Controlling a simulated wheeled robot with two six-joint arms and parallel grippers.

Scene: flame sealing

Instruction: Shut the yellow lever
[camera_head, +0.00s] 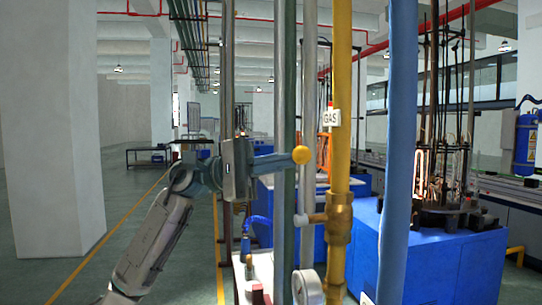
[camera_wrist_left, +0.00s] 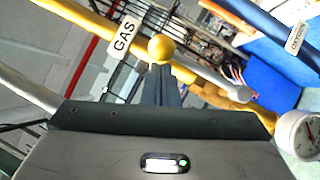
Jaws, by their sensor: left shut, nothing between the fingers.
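The yellow ball knob of the lever (camera_head: 301,154) shows in front of the pipes in the head view, above a valve stub (camera_head: 312,218) on the yellow gas pipe (camera_head: 338,120). In the left wrist view the knob (camera_wrist_left: 161,48) sits just past my fingertips, and a grey bar seems to run from it to the stub's pale end (camera_wrist_left: 238,92). My left gripper (camera_head: 288,160) is shut and empty, its fingers pointing right at the knob; it also shows in the left wrist view (camera_wrist_left: 163,72). I cannot tell whether they touch the knob. My right gripper is out of view.
A green pipe (camera_head: 284,75) and a blue pipe (camera_head: 398,150) stand upright on either side of the yellow pipe. A round gauge (camera_head: 307,287) is low in front; it also shows in the left wrist view (camera_wrist_left: 301,135). Blue machine cabinets (camera_head: 450,265) stand behind.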

